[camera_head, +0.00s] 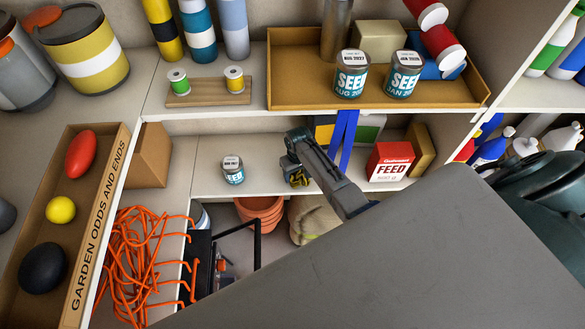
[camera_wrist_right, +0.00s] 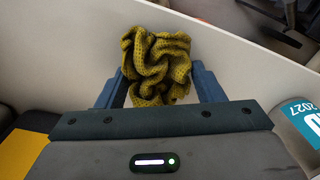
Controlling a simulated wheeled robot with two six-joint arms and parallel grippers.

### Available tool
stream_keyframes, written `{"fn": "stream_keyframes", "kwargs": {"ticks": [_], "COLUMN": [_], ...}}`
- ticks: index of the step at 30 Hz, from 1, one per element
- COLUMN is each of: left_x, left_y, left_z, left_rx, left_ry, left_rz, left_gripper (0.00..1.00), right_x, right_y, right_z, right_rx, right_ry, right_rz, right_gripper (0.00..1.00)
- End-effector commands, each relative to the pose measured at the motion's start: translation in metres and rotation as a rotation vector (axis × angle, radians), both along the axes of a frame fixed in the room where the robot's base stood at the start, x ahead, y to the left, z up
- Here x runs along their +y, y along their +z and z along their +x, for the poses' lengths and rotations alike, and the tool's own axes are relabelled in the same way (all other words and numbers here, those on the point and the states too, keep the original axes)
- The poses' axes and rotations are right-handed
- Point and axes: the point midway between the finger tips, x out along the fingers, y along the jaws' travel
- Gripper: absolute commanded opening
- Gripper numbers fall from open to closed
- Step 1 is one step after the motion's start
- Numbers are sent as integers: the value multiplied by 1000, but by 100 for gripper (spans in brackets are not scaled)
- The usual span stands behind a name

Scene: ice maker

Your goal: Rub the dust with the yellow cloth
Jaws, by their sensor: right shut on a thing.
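My right gripper (camera_head: 297,179) is over the lower shelf (camera_head: 265,165), between a small seed can and the feed box. It is shut on the crumpled yellow cloth (camera_head: 300,179). In the right wrist view the knitted yellow cloth (camera_wrist_right: 157,62) bunches up between the two blue fingers of the right gripper (camera_wrist_right: 158,92), with the pale shelf surface behind it. I cannot make out any dust in either view. I cannot tell whether the cloth touches the shelf. My left gripper is not in view.
The seed can (camera_head: 233,170) stands left of the gripper; its label also shows in the wrist view (camera_wrist_right: 303,120). The feed box (camera_head: 390,162) stands right. Above is a shelf with a brown tray (camera_head: 290,88). Terracotta pots (camera_head: 262,210) are below.

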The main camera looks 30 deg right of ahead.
Motion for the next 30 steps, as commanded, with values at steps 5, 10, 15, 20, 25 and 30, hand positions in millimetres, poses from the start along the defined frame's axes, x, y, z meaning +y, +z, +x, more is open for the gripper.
{"fn": "stream_keyframes", "kwargs": {"ticks": [5, 10, 15, 20, 25, 30], "left_x": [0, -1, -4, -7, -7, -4], "left_y": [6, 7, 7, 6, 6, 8], "left_z": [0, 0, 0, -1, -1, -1], "left_rx": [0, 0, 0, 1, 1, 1], "left_ry": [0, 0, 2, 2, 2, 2], "left_rz": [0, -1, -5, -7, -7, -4], "left_gripper": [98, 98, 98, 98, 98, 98], "right_x": [-15, -5, 9, 20, 22, 23], "right_y": [3, 5, 7, 6, 5, 7], "right_z": [-2, 4, 13, 17, 17, 17], "right_rx": [7, 5, 1, 1, 2, 2], "right_ry": [-6, -6, -6, -6, -6, -5], "right_rz": [-24, -25, -24, -22, -19, -18], "right_gripper": [40, 39, 39, 39, 39, 39]}}
